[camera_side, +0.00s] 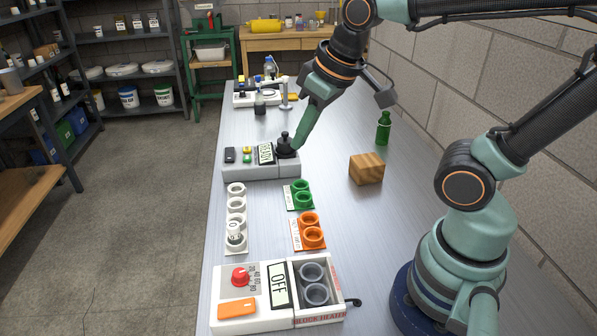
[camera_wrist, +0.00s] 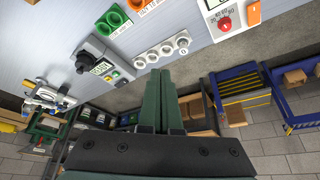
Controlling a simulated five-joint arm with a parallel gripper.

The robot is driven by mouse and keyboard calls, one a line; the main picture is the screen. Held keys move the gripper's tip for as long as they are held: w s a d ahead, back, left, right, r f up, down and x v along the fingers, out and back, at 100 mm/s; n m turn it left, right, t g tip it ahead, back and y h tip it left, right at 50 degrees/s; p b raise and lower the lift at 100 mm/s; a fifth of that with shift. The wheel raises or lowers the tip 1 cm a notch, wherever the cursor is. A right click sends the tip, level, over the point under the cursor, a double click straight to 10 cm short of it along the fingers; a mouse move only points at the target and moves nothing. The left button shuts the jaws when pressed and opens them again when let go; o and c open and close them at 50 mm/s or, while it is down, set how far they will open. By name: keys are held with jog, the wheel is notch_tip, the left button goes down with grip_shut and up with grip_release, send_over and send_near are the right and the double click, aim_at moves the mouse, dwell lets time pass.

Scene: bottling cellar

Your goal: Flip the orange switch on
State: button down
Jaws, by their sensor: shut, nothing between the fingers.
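The orange switch (camera_side: 236,307) is a flat rocker on the front left of the white block heater (camera_side: 263,323), at the near end of the bench. The heater's display (camera_side: 281,286) reads OFF. In the wrist view the switch (camera_wrist: 254,14) shows at the top right, partly cut off by the picture's edge. My gripper (camera_side: 297,146) is at the far part of the bench, by the black knob of a grey device, well away from the switch. Its two green fingers (camera_wrist: 163,73) are together and hold nothing. I cannot tell whether they touch the knob.
A red dial (camera_side: 240,275) and two grey wells sit beside the switch. White rings (camera_side: 236,204), one holding a small vial, and green (camera_side: 301,188) and orange (camera_side: 312,238) ring holders lie between. A wooden block (camera_side: 367,169) and green bottle (camera_side: 383,129) stand at right.

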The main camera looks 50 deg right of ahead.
jog(key=w+a+f+n+g, duration=0.1)
jog(key=a+n+g, duration=0.3)
jog(key=a, duration=0.7)
jog(key=n+g+h, duration=0.2)
jog(key=n, duration=0.2)
send_over(247, 305)
jog(key=w+a, duration=0.2)
notch_tip(247, 305, down, 4)
jog(key=shift+r, duration=0.1)
jog(key=shift+d, duration=0.1)
jog(key=f, duration=0.4)
jog(key=s+d+f, duration=0.1)
jog(key=f, duration=0.9)
jog(key=shift+s+d, duration=0.3)
jog(key=shift+s, duration=0.05)
jog(key=shift+f, duration=0.2)
